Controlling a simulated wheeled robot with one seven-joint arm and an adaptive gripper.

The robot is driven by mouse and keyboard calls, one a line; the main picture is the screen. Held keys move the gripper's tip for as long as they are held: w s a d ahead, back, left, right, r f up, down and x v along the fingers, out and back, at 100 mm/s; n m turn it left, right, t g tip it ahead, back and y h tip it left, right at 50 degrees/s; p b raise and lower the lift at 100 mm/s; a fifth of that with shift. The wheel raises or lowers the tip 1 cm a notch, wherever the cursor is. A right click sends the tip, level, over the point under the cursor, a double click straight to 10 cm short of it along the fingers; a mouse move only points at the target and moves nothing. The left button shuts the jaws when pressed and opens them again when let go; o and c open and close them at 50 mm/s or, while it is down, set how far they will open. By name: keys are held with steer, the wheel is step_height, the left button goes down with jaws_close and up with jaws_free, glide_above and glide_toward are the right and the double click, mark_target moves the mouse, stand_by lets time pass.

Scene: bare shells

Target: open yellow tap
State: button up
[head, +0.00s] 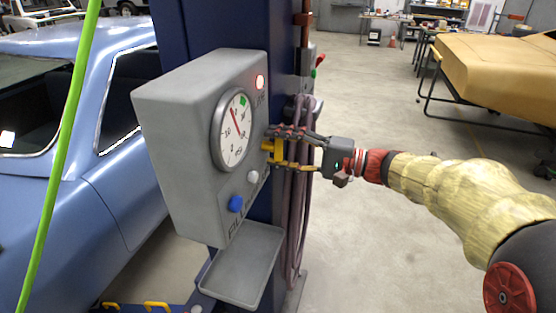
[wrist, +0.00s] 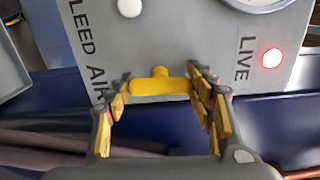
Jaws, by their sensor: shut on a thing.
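The yellow tap (head: 278,148) sticks out from the right side of a grey box's front face, beside the dial. In the wrist view, the yellow tap (wrist: 160,87) is a short bar on a round stem, lying crosswise between my fingers. My gripper (head: 271,147) reaches it from the right, one finger above and one below. In the wrist view, my gripper (wrist: 161,88) has a fingertip at each end of the bar and is shut on it. The fingertips hide the bar's ends.
The grey box (head: 172,130) carries a dial (head: 234,130), a lit red lamp (head: 260,82), a white button (head: 253,176) and a blue button (head: 236,203). A grey tray (head: 240,262) sits below. Hoses (head: 296,215) hang behind my gripper. A blue car (head: 75,130) stands left.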

steer(key=shift+f+n+b, duration=0.1)
steer(key=shift+n+b, duration=0.3)
steer(key=o, duration=0.9)
steer(key=v, duration=1.2)
